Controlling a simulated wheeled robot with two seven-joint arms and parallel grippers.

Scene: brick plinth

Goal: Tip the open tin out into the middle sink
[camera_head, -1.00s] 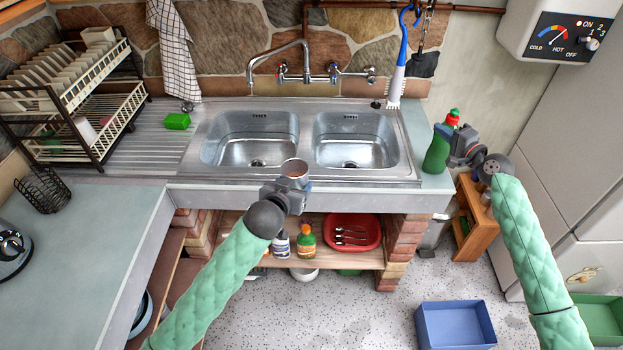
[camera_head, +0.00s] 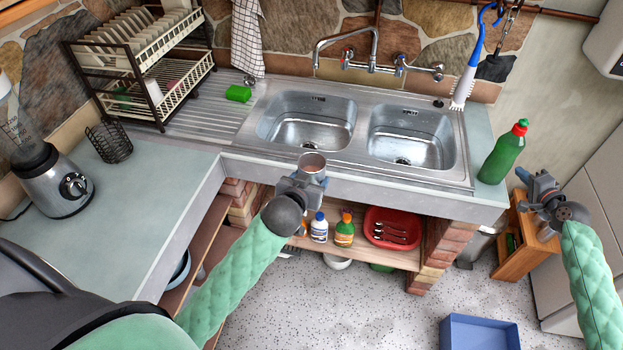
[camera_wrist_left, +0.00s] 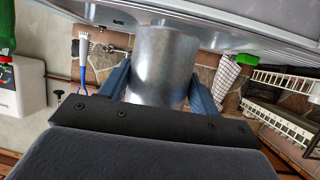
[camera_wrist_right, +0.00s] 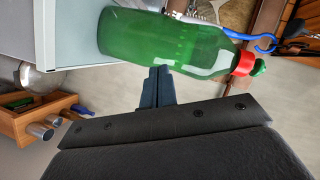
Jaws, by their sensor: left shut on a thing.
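The open tin (camera_head: 312,166) is a grey metal can, upright with its open mouth up, near the front edge of the sink unit. My left gripper (camera_head: 306,182) is shut around it. In the left wrist view the tin (camera_wrist_left: 162,65) sits between the two blue fingers; its contents are hidden there. The steel unit shows two basins, a left basin (camera_head: 308,132) and a right basin (camera_head: 410,150), both apparently empty. The tin is in front of the left basin, not over it. My right gripper (camera_head: 541,187) is empty with its fingers together, right of the counter.
A green bottle (camera_head: 502,152) stands on the counter's right end, close to my right gripper. A tap (camera_head: 372,60) rises behind the basins. A green sponge (camera_head: 238,93) lies on the drainboard. A dish rack (camera_head: 150,75) and blender (camera_head: 50,180) stand left.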

